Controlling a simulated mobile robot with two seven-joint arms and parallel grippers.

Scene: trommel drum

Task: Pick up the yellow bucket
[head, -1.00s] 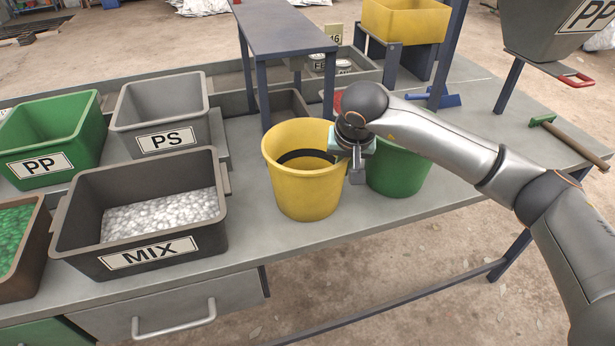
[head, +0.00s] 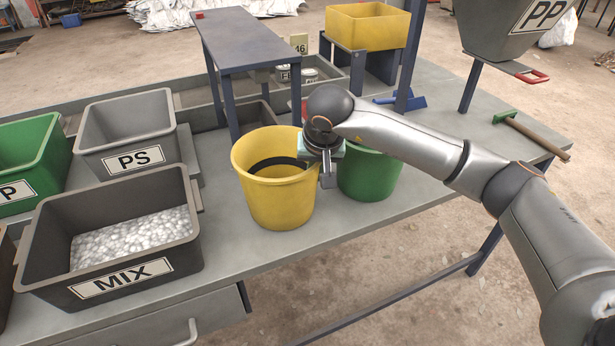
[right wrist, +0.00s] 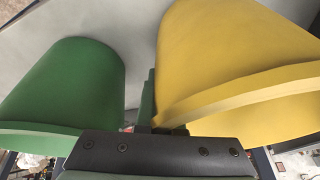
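The yellow bucket (head: 275,204) stands upright on the grey table, with a dark curved band inside its mouth. In the right wrist view its wall (right wrist: 235,60) fills the upper right. My right gripper (head: 325,172) is at the bucket's right rim, pointing down. One finger is outside, against the wall; the other is hidden by the bucket. The visible finger (right wrist: 148,97) sits near the gripper's middle, close against the rim, so the gripper looks shut on it. The bucket appears to rest on the table. My left gripper is not in view.
A green bucket (head: 368,178) stands just right of my gripper. A MIX bin (head: 117,279) with white pellets and a PS bin (head: 127,137) are at left. A raised metal stand (head: 258,52) is behind. The table in front of the yellow bucket is clear.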

